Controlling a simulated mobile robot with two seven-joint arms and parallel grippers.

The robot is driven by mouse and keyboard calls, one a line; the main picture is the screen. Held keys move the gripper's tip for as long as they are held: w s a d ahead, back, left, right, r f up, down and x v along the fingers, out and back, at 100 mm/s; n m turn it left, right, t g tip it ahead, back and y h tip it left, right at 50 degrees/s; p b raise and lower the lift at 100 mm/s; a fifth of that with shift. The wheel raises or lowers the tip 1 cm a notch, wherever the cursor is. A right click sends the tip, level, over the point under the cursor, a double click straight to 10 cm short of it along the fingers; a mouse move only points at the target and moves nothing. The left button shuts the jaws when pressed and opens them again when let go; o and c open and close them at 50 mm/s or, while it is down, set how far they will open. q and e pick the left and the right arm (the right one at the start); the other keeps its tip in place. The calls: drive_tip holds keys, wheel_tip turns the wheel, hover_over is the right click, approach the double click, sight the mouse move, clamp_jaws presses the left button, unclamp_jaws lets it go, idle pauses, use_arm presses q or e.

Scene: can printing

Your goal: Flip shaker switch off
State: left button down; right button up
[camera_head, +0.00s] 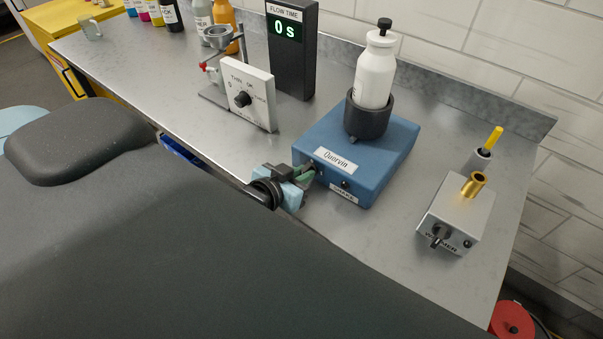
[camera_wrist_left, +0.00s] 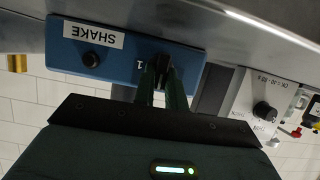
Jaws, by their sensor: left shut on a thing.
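The blue shaker (camera_head: 388,150) stands on the steel bench with a white bottle (camera_head: 376,75) upright in its dark holder (camera_head: 368,118). My left gripper (camera_head: 308,173) is at the left part of the shaker's front face. In the left wrist view the shaker's front (camera_wrist_left: 120,68) appears upside down, with a SHAKE label and a round dark part (camera_wrist_left: 91,60). The fingers (camera_wrist_left: 163,82) are shut on the small dark shaker switch (camera_wrist_left: 160,61), which they mostly hide, so its position is unclear. My right gripper is out of view.
The warmer box (camera_head: 456,215) stands to the right of the shaker. The thinner dosing box (camera_head: 247,95) and the flow time display (camera_head: 291,50) are to the left. Several ink bottles (camera_head: 172,16) stand at the far left. Bare bench lies between the shaker and the warmer.

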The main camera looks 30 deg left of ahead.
use_arm(q)
drive_tip(key=c, duration=1.4)
unclamp_jaws()
drive_tip(key=shift+c, duration=0.2)
drive_tip(key=v, duration=0.7)
drive_tip(key=shift+s+r, duration=0.25)
drive_tip(key=shift+s, duration=0.1)
drive_tip(key=s+d+f+m+g+y, duration=0.1)
drive_tip(key=s+d+f+g, duration=0.1)
drive_tip(key=s+f+g, duration=0.55)
drive_tip(key=s+d+f+g, duration=0.2)
drive_tip(key=s+f+g, duration=0.2)
drive_tip(key=s+f, duration=0.6)
drive_tip(key=w+d+f+t+h, duration=0.1)
drive_tip(key=w+d+f+t, duration=0.1)
drive_tip(key=w+f+t, duration=0.2)
drive_tip(key=shift+w+f+t+h, duration=0.4)
drive_tip(key=shift+f+t, duration=1.25)
drive_tip(key=shift+f, duration=0.4)
